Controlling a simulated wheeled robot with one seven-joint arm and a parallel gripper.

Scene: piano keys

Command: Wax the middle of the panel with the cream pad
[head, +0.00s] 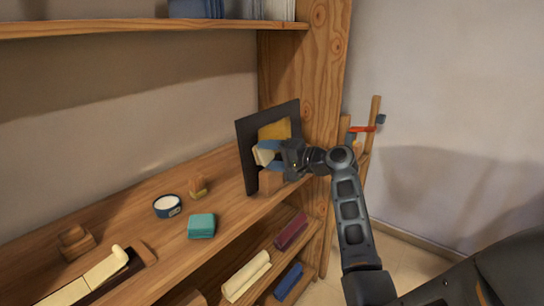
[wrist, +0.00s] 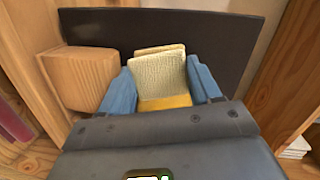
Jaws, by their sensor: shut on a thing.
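My gripper (head: 268,154) is shut on the cream pad (wrist: 160,76), which sits between its blue fingers, and the pad also shows in the head view (head: 263,157). A mustard-yellow band shows at the pad's near end in the wrist view. The dark panel (head: 248,165) stands upright on the shelf, and it fills the back of the wrist view (wrist: 100,22). The pad is in front of the panel's middle; I cannot tell whether they touch. A mustard-yellow patch (head: 276,130) shows against the panel above my gripper.
A wooden block (wrist: 78,78) stands beside the pad, before the panel. A wooden upright (head: 318,80) rises just right of the panel. Coloured blocks lie on the lower shelf.

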